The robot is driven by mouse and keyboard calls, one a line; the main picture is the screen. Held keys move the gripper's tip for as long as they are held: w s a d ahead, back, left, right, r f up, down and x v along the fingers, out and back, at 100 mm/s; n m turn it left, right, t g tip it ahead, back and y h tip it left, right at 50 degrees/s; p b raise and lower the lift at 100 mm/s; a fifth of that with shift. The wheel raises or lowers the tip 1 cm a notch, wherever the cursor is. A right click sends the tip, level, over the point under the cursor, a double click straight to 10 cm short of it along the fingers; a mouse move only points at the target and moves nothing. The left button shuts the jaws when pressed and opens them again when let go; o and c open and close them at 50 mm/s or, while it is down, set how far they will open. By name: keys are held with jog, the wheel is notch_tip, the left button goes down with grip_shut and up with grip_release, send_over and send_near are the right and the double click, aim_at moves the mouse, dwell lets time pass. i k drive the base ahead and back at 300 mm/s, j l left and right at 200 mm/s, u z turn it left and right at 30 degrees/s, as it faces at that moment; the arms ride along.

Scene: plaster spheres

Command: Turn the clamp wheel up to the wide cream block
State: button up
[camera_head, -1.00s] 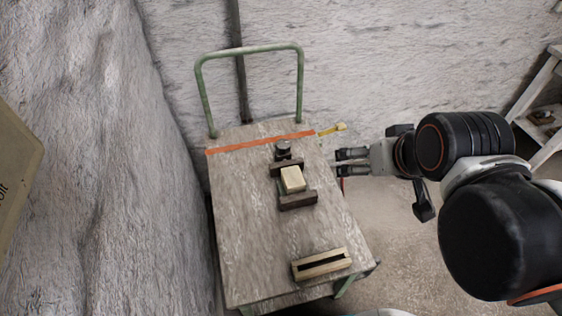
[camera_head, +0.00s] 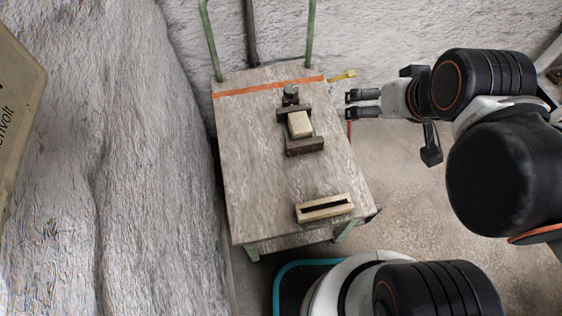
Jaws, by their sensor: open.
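A dark clamp (camera_head: 304,144) stands on the wooden top of a cart (camera_head: 260,190). The wide cream block (camera_head: 299,124) sits between its two dark jaws. The clamp wheel (camera_head: 290,95), small and dark, is at the far end of the clamp. I cannot tell whether the moving jaw touches the block. My gripper (camera_head: 350,104) is open and empty, to the right of the cart's right edge, its fingers pointing left toward the clamp. It is apart from the wheel.
A cream slotted block (camera_head: 324,207) lies near the cart's front edge. An orange strip (camera_head: 268,86) crosses the far end, and a yellow piece (camera_head: 342,75) sticks out at the far right edge. The green handle (camera_head: 310,40) rises behind. Rough walls stand left and behind.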

aim_at(290, 90)
jog(key=l+u, duration=0.2)
jog(key=l, duration=0.5)
jog(key=u, duration=1.4)
jog(key=l, duration=0.05)
